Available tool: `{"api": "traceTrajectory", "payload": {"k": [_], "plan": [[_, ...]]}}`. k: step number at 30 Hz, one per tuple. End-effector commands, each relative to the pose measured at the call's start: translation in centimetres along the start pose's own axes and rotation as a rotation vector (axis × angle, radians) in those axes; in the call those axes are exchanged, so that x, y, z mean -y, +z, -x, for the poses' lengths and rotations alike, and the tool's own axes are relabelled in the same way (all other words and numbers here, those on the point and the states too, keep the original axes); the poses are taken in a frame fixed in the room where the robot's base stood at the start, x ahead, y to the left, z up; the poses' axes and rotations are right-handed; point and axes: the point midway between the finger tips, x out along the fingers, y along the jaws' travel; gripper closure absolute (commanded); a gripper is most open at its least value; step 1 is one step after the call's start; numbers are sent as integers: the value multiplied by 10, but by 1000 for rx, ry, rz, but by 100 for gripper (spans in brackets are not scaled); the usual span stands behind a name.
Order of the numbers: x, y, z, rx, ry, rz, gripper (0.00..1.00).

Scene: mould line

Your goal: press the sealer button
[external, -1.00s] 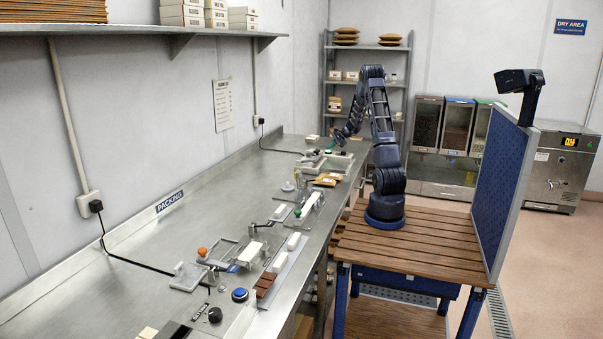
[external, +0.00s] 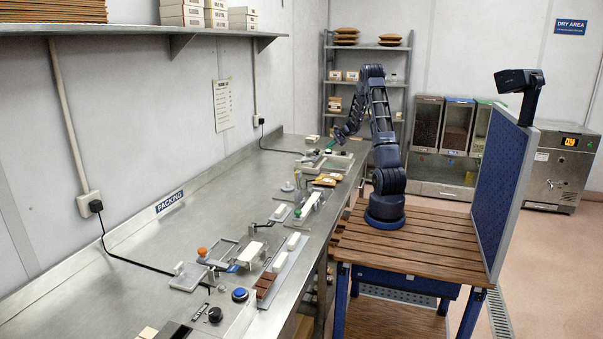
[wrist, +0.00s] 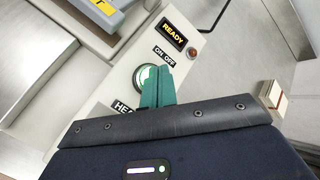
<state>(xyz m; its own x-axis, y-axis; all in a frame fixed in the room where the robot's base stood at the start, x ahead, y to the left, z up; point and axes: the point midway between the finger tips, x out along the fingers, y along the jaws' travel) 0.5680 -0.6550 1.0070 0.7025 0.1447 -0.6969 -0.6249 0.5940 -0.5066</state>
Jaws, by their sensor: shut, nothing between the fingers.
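The sealer panel (wrist: 140,85) is pale and slanted, with a lit READY display (wrist: 173,34), an ON OFF label and a partly hidden label starting HEA. A round, pale-green button (wrist: 145,77) with a dark ring sits on it. I take this to be the sealer button. My gripper (wrist: 158,82) has its green fingers shut and empty. Their tips overlap the button's right side in the wrist view; I cannot tell whether they touch it. In the external view my gripper (external: 332,143) is low over the sealer (external: 322,160) at the bench's far end.
A small orange-red lamp (wrist: 191,52) is beside the display. A small white-topped block (wrist: 272,98) lies on the bench to the right. A black cable (wrist: 222,15) runs behind the panel. Trays and moulds, with a blue round button (external: 240,295), occupy the near bench.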

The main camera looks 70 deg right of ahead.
Motion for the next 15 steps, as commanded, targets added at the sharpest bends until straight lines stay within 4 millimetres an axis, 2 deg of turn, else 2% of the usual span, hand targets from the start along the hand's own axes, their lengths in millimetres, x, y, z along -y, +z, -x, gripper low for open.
{"api": "traceTrajectory", "payload": {"k": [15], "plan": [[21,21,29,-1,-1,2,100]]}}
